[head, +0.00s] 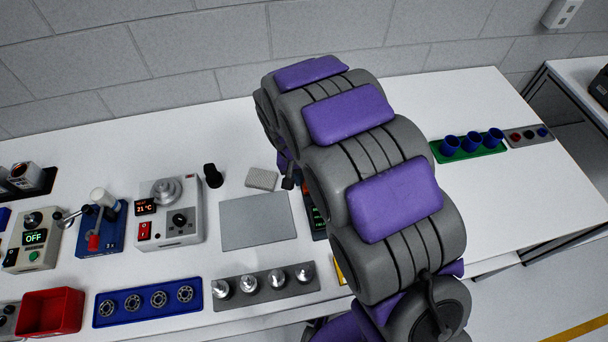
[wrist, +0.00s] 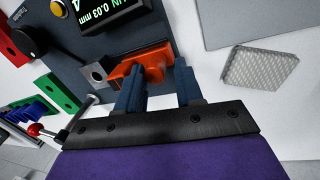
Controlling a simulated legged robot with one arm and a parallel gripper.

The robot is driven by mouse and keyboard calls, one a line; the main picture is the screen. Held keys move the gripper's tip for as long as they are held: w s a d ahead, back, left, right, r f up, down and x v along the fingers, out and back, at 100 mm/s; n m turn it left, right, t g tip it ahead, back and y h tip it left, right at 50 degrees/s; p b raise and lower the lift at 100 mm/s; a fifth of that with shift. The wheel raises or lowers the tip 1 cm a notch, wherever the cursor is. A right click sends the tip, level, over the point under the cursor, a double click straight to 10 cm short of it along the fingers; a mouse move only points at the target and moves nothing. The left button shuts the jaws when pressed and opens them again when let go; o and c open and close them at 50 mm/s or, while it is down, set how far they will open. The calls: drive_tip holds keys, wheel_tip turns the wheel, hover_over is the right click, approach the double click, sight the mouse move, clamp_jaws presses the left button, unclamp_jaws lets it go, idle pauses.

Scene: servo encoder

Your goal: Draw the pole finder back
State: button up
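An orange block (wrist: 152,62), which I take to be the pole finder, sits on a dark instrument in the wrist view. The instrument has a display reading 0.03 mm (wrist: 105,13). My gripper (wrist: 159,68) has its two dark blue fingers apart, with the orange block at and between their tips. I cannot tell whether the fingers touch it. A grey metal block (wrist: 95,74) lies just left of the orange one. In the head view my arm covers most of the instrument; only its left edge (head: 316,212) shows.
A grey mat (head: 257,221) and a light ribbed block (head: 262,179) lie left of my arm. A row of metal parts on a grey tray (head: 232,303) is in front. A green tray with blue cups (head: 488,152) stands at right.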

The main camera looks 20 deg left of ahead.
drive_tip(key=s+a+r+p, duration=0.1)
drive_tip(key=a+r+p, duration=0.1)
drive_tip(key=r, duration=1.5)
drive_tip(key=shift+a+p, duration=0.3)
drive_tip(key=shift+a, duration=0.35)
drive_tip(key=s+d+r+m+g, duration=0.1)
drive_tip(key=s+d+r, duration=0.1)
drive_tip(key=d, duration=0.6)
drive_tip(key=s+d+r+m, duration=0.1)
drive_tip(key=s+d+r, duration=0.15)
drive_tip(key=d, duration=0.55)
drive_tip(key=s+d+r+m+g, duration=0.1)
drive_tip(key=s+d, duration=0.2)
drive_tip(key=d, duration=0.5)
drive_tip(key=s+d+f+y, duration=0.1)
drive_tip(key=s+d, duration=0.3)
drive_tip(key=s, duration=0.4)
drive_tip(key=s+d+f+m+y, duration=0.1)
drive_tip(key=s+d, duration=0.4)
drive_tip(key=s, duration=0.3)
drive_tip(key=shift+s+g, duration=0.3)
drive_tip(key=shift+s, duration=0.05)
drive_tip(key=shift+c, duration=0.2)
